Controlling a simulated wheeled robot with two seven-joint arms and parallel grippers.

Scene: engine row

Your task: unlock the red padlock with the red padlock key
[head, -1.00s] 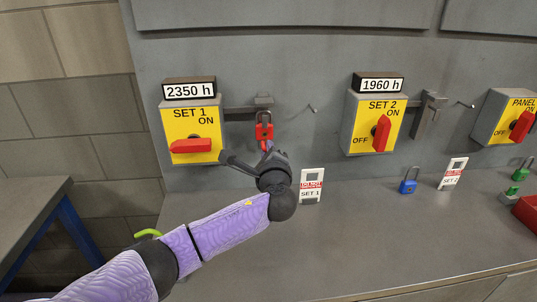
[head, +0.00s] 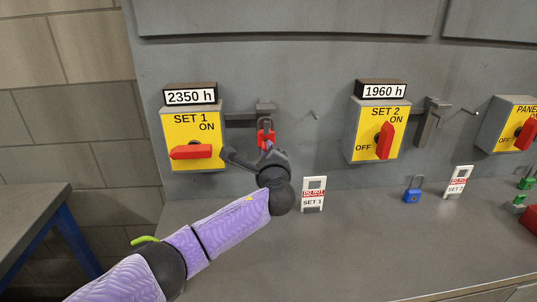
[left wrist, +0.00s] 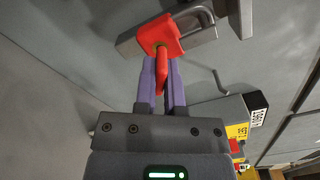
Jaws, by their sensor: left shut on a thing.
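The red padlock (head: 266,137) hangs by its grey shackle from the bracket beside the SET 1 switch box. It also shows in the left wrist view (left wrist: 160,36), its underside facing my fingers. My left gripper (head: 268,147) is just below the padlock and hides its lower part in the head view. Its purple fingers (left wrist: 161,90) are shut on the red padlock key (left wrist: 162,70). The key points at the padlock and its tip meets the padlock's underside. How deep it sits I cannot tell. The right gripper is not in view.
The SET 1 box (head: 193,138) is left of the padlock, the SET 2 box (head: 379,130) to the right. A SET 1 tag (head: 313,195), a blue padlock (head: 412,195) and a SET 2 tag (head: 459,182) stand on the grey bench. The bench front is clear.

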